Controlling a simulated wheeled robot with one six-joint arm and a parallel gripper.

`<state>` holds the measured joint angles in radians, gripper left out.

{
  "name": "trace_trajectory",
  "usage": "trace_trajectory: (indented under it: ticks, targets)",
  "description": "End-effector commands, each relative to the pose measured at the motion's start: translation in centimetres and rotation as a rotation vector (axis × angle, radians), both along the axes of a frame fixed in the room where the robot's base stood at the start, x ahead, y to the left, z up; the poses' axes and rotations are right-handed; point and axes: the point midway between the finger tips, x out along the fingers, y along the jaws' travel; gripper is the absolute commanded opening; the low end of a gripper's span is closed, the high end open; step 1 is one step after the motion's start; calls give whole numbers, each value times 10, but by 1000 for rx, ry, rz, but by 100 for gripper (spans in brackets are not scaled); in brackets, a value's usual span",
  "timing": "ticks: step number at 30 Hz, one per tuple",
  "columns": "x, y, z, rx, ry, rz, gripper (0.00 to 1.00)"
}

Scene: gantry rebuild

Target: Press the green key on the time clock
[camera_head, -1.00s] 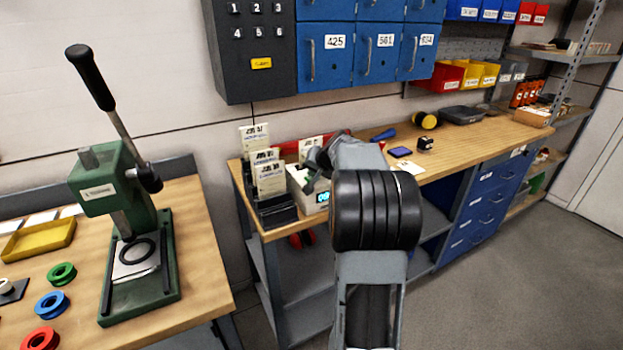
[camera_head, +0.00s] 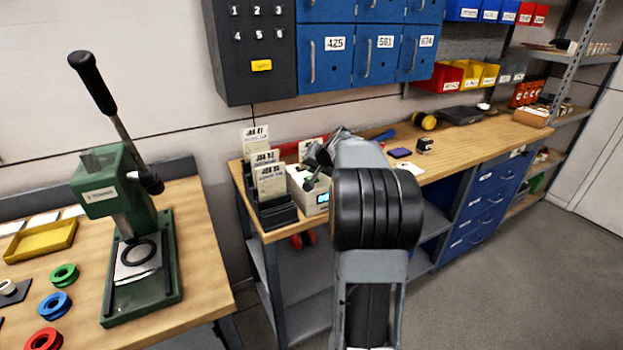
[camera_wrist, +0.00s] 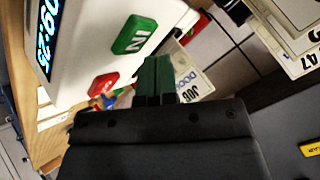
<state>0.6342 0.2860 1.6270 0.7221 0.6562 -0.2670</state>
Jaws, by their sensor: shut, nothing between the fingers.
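The white time clock (camera_wrist: 85,45) fills the upper left of the wrist view, with a lit blue display (camera_wrist: 48,35). Its green key (camera_wrist: 135,35) is marked IN, and a red key (camera_wrist: 103,83) sits lower left of it. My gripper (camera_wrist: 156,60) is shut and empty. Its fingertips appear right beside the green key's lower right edge; I cannot tell whether they touch. In the head view the time clock (camera_head: 314,199) stands on the bench, partly hidden by my arm and gripper.
A dark card rack (camera_head: 276,214) with job cards (camera_head: 271,182) stands just left of the clock. A green press (camera_head: 130,230) stands on the left table. A dark numbered box (camera_head: 250,60) hangs above. The bench (camera_head: 470,136) has free room to the right.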

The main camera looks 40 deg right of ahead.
Motion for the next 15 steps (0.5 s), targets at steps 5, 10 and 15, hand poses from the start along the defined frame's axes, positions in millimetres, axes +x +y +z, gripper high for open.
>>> trace_trajectory:
  ticks: [5,10,15]
  targets:
    - [0,0,3,-1,-1,-1,0]
    - [0,0,14,0,-1,0,0]
    - [0,0,32,0,-1,0,0]
